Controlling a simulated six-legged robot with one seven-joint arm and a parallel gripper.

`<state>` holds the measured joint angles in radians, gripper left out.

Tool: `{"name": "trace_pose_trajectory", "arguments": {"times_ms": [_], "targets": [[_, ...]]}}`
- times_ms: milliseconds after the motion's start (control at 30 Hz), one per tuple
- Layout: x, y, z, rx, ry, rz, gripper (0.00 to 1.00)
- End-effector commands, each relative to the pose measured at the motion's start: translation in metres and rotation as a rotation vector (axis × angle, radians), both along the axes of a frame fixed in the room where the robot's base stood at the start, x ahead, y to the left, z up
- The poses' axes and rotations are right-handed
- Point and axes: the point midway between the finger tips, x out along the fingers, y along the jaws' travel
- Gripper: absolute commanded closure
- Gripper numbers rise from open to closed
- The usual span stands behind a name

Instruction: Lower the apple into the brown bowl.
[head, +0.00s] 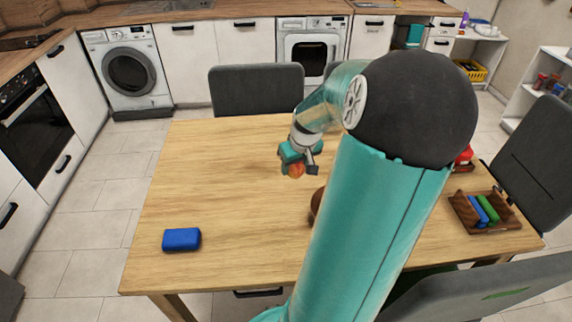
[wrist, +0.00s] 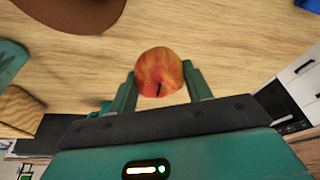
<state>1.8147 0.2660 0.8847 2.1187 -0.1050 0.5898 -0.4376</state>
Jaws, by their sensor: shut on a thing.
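The apple (wrist: 160,70) is red and yellow and sits between the two fingers of my gripper (wrist: 160,88) in the wrist view. My gripper is shut on it. In the head view the apple (head: 296,171) shows below my gripper (head: 298,165), over the middle of the wooden table. The brown bowl (wrist: 75,12) is at the top left of the wrist view, apart from the apple. In the head view only the left edge of the bowl (head: 316,203) shows; my arm hides the rest.
A blue block (head: 181,239) lies at the table's front left. A wooden tray (head: 463,215) with blue and green pieces stands at the right, with a red object (head: 465,155) behind it. Dark chairs surround the table (head: 215,180). Its left half is mostly clear.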

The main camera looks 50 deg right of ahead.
Motion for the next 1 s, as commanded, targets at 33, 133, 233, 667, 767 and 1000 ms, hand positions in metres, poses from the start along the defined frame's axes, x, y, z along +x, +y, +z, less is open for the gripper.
{"name": "trace_pose_trajectory", "arguments": {"times_ms": [33, 133, 233, 667, 767, 1000], "targets": [[-0.010, -0.005, 0.004, -0.002, 0.001, -0.007, 0.75], [-0.026, -0.010, 0.010, -0.002, 0.001, -0.006, 0.75], [-0.042, -0.016, 0.013, -0.001, 0.001, -0.006, 0.75], [-0.113, -0.042, 0.002, 0.002, -0.001, -0.003, 0.75], [-0.128, -0.047, -0.005, 0.003, -0.001, -0.003, 0.75], [-0.160, -0.059, -0.026, 0.002, 0.000, 0.000, 0.75]]}}
